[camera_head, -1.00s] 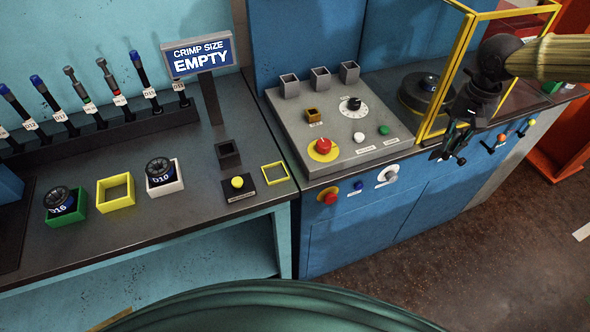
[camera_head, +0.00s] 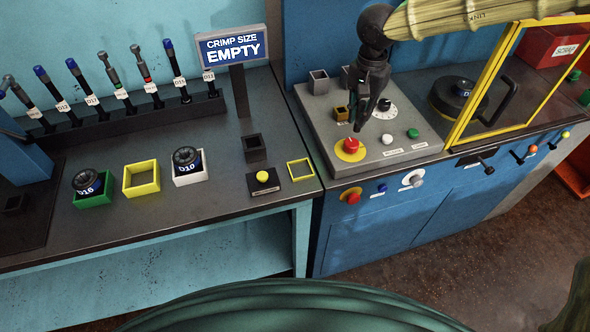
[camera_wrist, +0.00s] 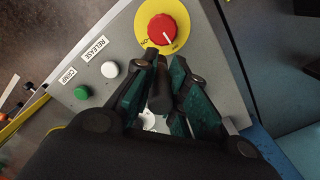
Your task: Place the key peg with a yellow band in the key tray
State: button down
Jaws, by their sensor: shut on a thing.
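My gripper (camera_head: 362,118) hangs over the grey control panel (camera_head: 400,159), just above and behind the red knob on its yellow disc. In the wrist view its green-padded fingers (camera_wrist: 160,75) are shut on a dark cylindrical peg (camera_wrist: 161,94). No yellow band shows on the peg; the fingers hide part of it. A small brass-coloured square holder (camera_head: 340,113) sits on the panel left of my gripper. Grey square holders (camera_head: 318,80) stand along the panel's back, partly hidden by my gripper. I cannot tell which holder is the key tray.
The red knob (camera_head: 351,146) is close below my gripper, with white (camera_head: 387,139) and green (camera_head: 413,133) buttons to its right. A yellow-framed guard (camera_head: 484,80) stands to the right. The left bench holds green, yellow and white square trays (camera_head: 142,178).

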jog(key=a+m, duration=0.2)
jog(key=m+p, duration=0.1)
jog(key=m, duration=1.2)
send_over(312, 175)
jog(key=w+d, duration=0.1)
jog(key=w, duration=0.1)
jog(key=s+a+f+m+p, duration=0.1)
jog(key=s+a+m, duration=0.3)
jog(key=s+m, duration=0.65)
jog(key=s+a+f+m+p, duration=0.1)
jog(key=s+a+f+m, duration=0.3)
jog(key=m, duration=1.1)
jog(key=shift+w+d+f+p, duration=0.3)
jog(key=shift+w+d+p, duration=0.35)
jog(key=shift+w+p, duration=1.25)
jog(key=shift+w+d+f+p, duration=0.3)
jog(key=shift+w+d+p, duration=0.5)
jog(key=shift+w, duration=2.2)
jog(key=shift+w+d+f+p, duration=0.3)
jog(key=shift+w+d+p, duration=0.25)
jog(key=shift+w+p, duration=1.4)
jog(key=shift+w+f+b, duration=0.5)
jog(key=shift+w, duration=0.05)
jog(key=shift+f, duration=0.2)
